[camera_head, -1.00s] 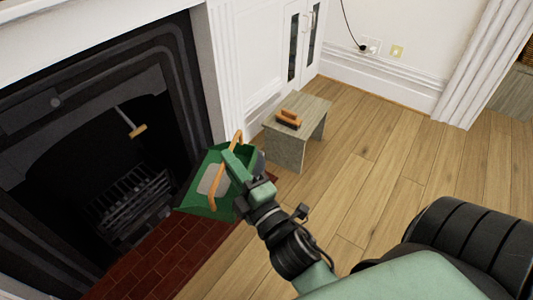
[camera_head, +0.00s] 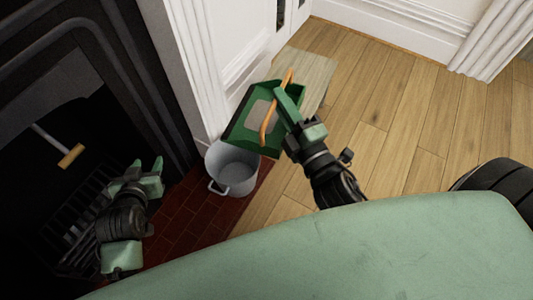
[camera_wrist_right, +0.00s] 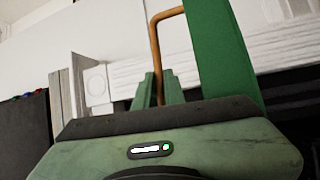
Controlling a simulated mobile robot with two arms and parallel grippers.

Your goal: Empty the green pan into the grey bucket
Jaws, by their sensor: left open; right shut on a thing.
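The green pan (camera_head: 240,132) hangs by its orange-brown handle (camera_head: 267,120) from my right gripper (camera_head: 284,108), which is shut on that handle. A pale grey-brown patch (camera_head: 256,118) shows inside the pan. The handle also shows between the fingers in the right wrist view (camera_wrist_right: 155,45). The pan is tilted in the picture, above and right of the grey bucket (camera_head: 235,180). The bucket stands upright on the red brick hearth, its wire handle hanging at the side; its inside looks empty. My left gripper (camera_head: 150,172) is open and empty, left of the bucket, before the fireplace.
The black fireplace with its grate (camera_head: 65,215) is at left; a wooden-ended tool (camera_head: 70,156) shows in it. A grey-brown stool (camera_head: 310,68) stands behind the pan. A white surround post (camera_head: 190,75) rises behind the bucket. Wooden floor is clear at right.

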